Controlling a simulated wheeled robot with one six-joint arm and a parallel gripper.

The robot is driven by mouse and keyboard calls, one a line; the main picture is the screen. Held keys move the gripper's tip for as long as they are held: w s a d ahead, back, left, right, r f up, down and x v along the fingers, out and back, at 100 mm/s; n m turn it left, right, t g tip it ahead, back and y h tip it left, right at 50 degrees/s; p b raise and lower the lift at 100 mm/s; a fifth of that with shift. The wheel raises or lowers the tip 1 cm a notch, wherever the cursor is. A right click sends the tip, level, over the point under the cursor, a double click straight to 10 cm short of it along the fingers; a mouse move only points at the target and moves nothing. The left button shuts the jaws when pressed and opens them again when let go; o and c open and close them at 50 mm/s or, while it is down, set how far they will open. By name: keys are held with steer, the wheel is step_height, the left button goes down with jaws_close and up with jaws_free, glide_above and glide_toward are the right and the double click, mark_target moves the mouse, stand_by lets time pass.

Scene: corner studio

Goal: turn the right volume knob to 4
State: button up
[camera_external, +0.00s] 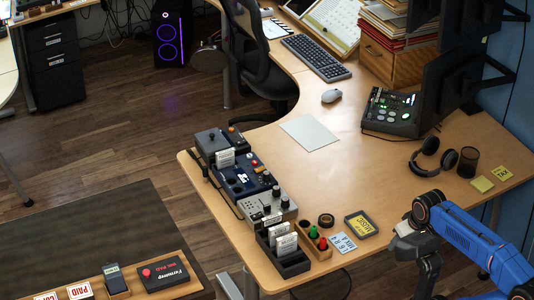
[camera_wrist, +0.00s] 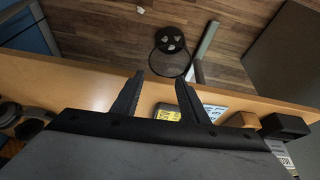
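A grey box with dark knobs (camera_external: 267,204) stands near the desk's left edge in the external view. A dark control box (camera_external: 243,181) with small knobs stands behind it, and another dark unit (camera_external: 211,142) is farther back. The knob labels and settings are too small to read, so I cannot tell which is the right volume knob. In the wrist view my gripper (camera_wrist: 157,88) has its two fingers apart, with nothing between them. In the external view my blue arm is at the lower right, away from these boxes. The boxes with knobs are not clearly seen in the wrist view.
A lit mixer (camera_external: 391,112), headphones (camera_external: 434,155) and a mesh cup (camera_external: 468,162) are at the right.

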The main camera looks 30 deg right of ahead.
steer(key=w+a+r+n+g, duration=0.1)
steer(key=w+a+r+n, duration=0.3)
steer(key=w+r, duration=0.7)
step_height(320, 180, up, 10)
steer(key=n+g, duration=0.4)
steer(key=n, duration=0.7)
glide_above(276, 187)
step_height(276, 187, down, 17)
steer(key=shift+f, duration=0.15)
jaws_close()
